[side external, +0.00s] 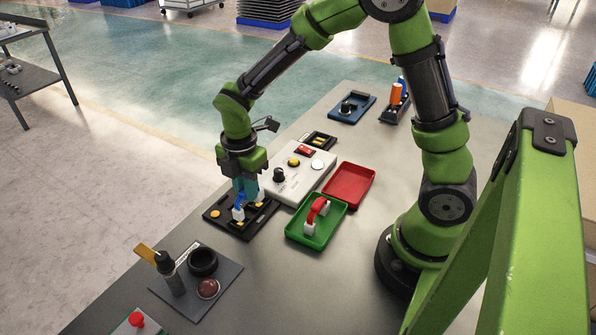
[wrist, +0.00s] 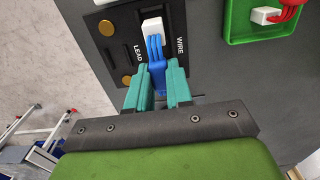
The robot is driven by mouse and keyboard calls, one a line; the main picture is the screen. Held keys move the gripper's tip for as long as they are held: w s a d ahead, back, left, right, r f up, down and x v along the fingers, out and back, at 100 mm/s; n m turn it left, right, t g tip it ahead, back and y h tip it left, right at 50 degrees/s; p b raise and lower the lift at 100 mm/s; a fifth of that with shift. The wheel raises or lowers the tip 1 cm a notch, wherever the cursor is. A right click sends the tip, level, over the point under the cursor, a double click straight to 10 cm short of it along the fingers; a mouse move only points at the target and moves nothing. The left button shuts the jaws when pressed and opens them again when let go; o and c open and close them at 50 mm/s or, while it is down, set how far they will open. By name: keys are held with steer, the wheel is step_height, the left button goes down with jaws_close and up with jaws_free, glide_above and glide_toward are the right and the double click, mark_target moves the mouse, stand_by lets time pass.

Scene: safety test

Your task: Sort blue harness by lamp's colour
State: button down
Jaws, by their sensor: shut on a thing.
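My gripper (side external: 246,188) is shut on the blue harness (side external: 239,203), over the black test board (side external: 236,230). In the wrist view, the teal fingers (wrist: 160,84) hold the blue wires (wrist: 157,48), and a white connector (wrist: 152,27) points away over the board. I cannot tell whether the harness touches the board. The green tray (side external: 291,237) holds a red harness (side external: 317,211) with white ends. The red tray (side external: 350,186) is empty. The pale control box (side external: 290,187) carries a red rectangular part, a yellow round part and a white round part; which is lit is unclear.
A grey mat (side external: 226,284) with a dark upright tool, a black ring and a reddish-brown dome lies at the front left. A blue tray (side external: 351,108) and a holder with orange and blue items stand at the back. Bare table lies right of the mat.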

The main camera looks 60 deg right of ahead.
steer(key=shift+r, duration=2.45)
steer(key=s+d+r+m, duration=0.15)
steer(key=s+d, duration=0.35)
steer(key=d, duration=0.5)
steer(key=s+d+m, duration=0.2)
steer(key=s+d, duration=0.3)
steer(key=d, duration=0.5)
steer(key=shift+s+d+f+n, duration=0.1)
steer(key=shift+s+f+n, duration=0.5)
steer(key=shift+s+f, duration=0.4)
steer(key=shift+s+d+f+n, duration=0.15)
steer(key=shift+s+f+n, duration=0.6)
steer(key=shift+f, duration=0.5)
steer(key=shift+s+d+f+n, duration=0.1)
steer(key=shift+s+f+n, duration=0.4)
steer(key=shift+s+f, duration=0.55)
steer(key=shift+f, duration=1)
steer(key=c, duration=0.9)
jaws_free()
steer(key=shift+c, duration=0.2)
